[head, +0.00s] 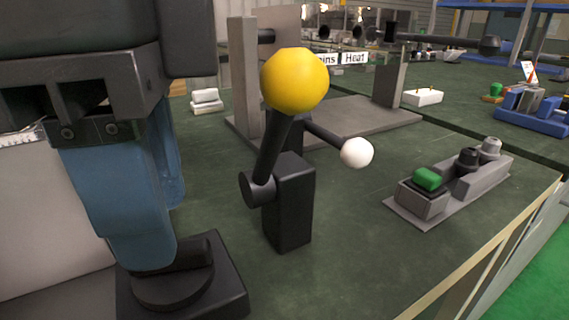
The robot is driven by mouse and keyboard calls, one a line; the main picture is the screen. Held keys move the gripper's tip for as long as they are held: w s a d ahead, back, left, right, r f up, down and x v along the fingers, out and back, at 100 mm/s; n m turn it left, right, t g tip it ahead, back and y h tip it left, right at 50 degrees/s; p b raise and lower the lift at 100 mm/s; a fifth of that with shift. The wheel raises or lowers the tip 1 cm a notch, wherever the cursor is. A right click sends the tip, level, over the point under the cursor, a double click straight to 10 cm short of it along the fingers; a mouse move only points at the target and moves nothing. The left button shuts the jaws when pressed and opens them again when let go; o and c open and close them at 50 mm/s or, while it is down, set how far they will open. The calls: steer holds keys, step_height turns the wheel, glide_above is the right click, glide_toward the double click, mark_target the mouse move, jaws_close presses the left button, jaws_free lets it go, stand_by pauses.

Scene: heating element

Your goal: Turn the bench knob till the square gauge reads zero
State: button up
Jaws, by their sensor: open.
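A black knob (172,287) with a round base and a raised grip sits on a dark block at the lower left. My gripper (150,258) points down over it, with blue fingers. The near finger hides part of the knob's grip; the other finger shows only as a strip behind. The jaws are open around or just beside the grip; I cannot tell whether they touch it. A pale panel (45,225) with small dark marks at its top edge stands behind the gripper at the left. My gripper hides much of it. No square gauge reading is legible.
A black post carries a lever with a yellow ball (294,80) and a rod with a white ball (357,152), right of my gripper. A grey button box with a green button (428,179) lies farther right. A grey frame (243,85) stands behind. Green bench lies bare between them.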

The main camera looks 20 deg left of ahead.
step_height(320, 180, up, 5)
steer(key=shift+f+p, duration=0.1)
steer(key=shift+p, duration=0.35)
